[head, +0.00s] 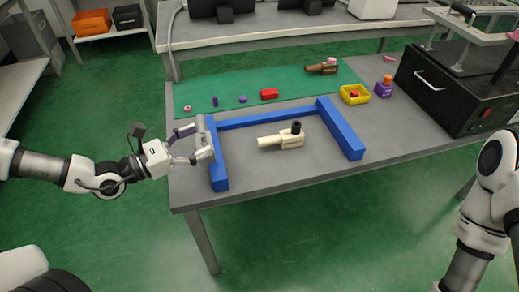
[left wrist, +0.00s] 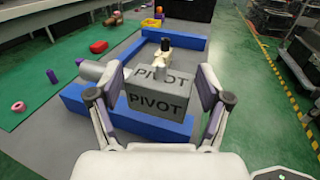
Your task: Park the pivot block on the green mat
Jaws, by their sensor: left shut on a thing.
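The pivot block is grey and marked "PIVOT", and it sits between the fingers of my left gripper (left wrist: 155,112). In the head view the grey block (head: 204,131) is at the table's left side, by the left bar of the blue frame. My left gripper (head: 193,150) is shut on it, coming in from the left. The gap below the block cannot be judged. The green mat (head: 215,90) lies along the back of the table, beyond the block. My right arm shows at the right edge of the head view, but its gripper is hidden.
The blue frame (head: 265,118) surrounds a cream lever piece (head: 282,138) with a black knob. On the mat are a pink ring (head: 187,108), purple pieces, a red block (head: 269,94) and a brown lever piece (head: 320,69). A yellow tray (head: 354,95) and black box stand right.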

